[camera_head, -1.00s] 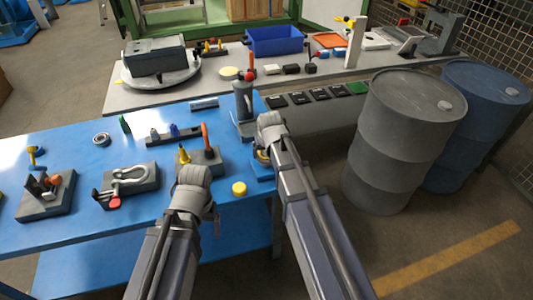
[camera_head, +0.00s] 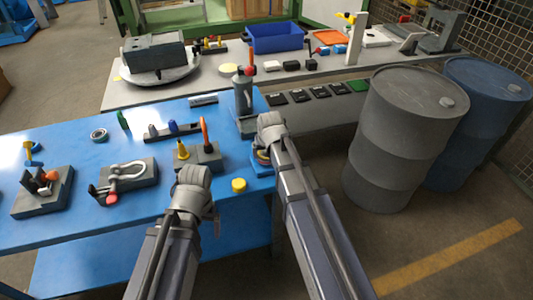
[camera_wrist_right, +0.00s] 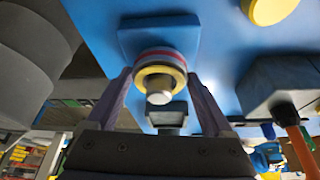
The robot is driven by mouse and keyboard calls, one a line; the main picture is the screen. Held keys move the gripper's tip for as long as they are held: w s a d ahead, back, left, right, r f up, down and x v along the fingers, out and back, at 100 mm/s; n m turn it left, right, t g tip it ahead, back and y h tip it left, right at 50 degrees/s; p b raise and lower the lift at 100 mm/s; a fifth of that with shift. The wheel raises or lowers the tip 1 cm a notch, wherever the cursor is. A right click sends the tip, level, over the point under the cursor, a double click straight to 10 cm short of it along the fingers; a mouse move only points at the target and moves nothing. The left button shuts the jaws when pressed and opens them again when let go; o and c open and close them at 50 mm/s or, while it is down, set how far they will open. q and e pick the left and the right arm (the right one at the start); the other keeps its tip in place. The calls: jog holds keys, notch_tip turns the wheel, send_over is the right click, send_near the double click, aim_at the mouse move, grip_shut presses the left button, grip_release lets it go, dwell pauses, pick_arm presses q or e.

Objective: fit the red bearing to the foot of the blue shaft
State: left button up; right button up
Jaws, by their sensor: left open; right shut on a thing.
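The red bearing (camera_wrist_right: 160,57) shows in the right wrist view as a red ring with a pale band, around a yellow ring and a grey round stub. It is at the blue square plate (camera_wrist_right: 135,37); whether it touches the plate I cannot tell. My right gripper (camera_wrist_right: 158,77) is shut on it, one finger on each side. In the head view my right gripper (camera_head: 268,138) is above this plate (camera_head: 259,170) and hides most of the stack. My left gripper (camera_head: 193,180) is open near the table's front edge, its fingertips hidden. I cannot make out which part is the blue shaft.
A yellow disc (camera_head: 239,185) lies between my grippers. A grey block (camera_head: 208,158) with a yellow cone and an orange handle stands behind my left gripper. A grey upright fixture (camera_head: 243,97) stands behind my right gripper. Drums (camera_head: 405,140) stand to the right.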

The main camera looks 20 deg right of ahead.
jog(key=shift+f+b, duration=0.5)
jog(key=shift+f, duration=0.1)
jog(key=o, duration=1.5)
jog(key=shift+r, duration=0.1)
jog(key=shift+r, duration=0.1)
jog(key=p+v, duration=0.7)
jog(key=shift+s+r, duration=0.15)
jog(key=shift+r, duration=0.2)
jog(key=shift+f, duration=0.15)
jog(key=b+x, duration=0.7)
jog(key=x, duration=0.1)
jog(key=shift+r, duration=0.35)
